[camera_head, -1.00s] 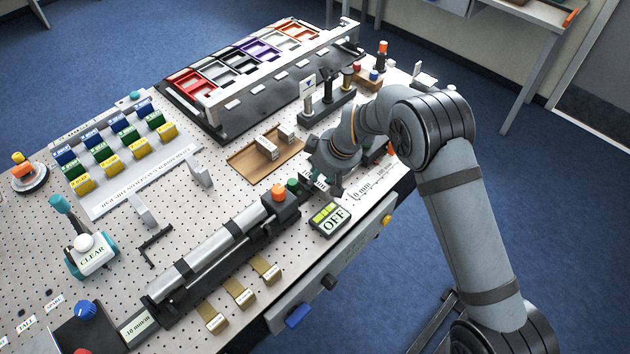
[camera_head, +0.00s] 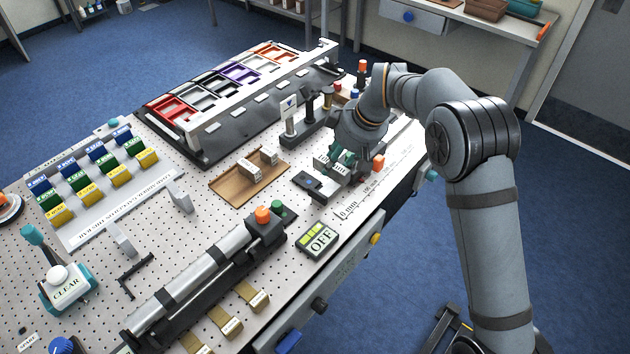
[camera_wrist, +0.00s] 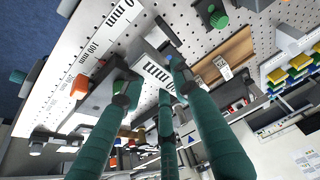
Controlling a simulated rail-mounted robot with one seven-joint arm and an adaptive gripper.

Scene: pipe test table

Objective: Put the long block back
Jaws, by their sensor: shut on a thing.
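My gripper (camera_head: 345,162) has its teal fingers shut on a pale block with printed black lettering, which I take to be the long block (camera_wrist: 157,74). In the wrist view my gripper (camera_wrist: 150,84) has the block between its fingertips, beside a grey metal piece of the measuring fixture (camera_wrist: 158,37). The fingers hide part of the block, and I cannot tell whether it touches the fixture or the table. A shallow brown wooden tray (camera_head: 226,188) lies left of my gripper in the head view, and also shows in the wrist view (camera_wrist: 238,48). Shorter pale blocks (camera_head: 250,170) stand in it.
A dark device with a blue button (camera_head: 308,182) sits just left of my gripper. A printed millimetre scale (camera_head: 362,202) runs along the table's front. Posts on a dark base (camera_head: 300,137) stand behind the gripper. The OFF display (camera_head: 319,240) and tube assembly (camera_head: 205,268) lie nearer.

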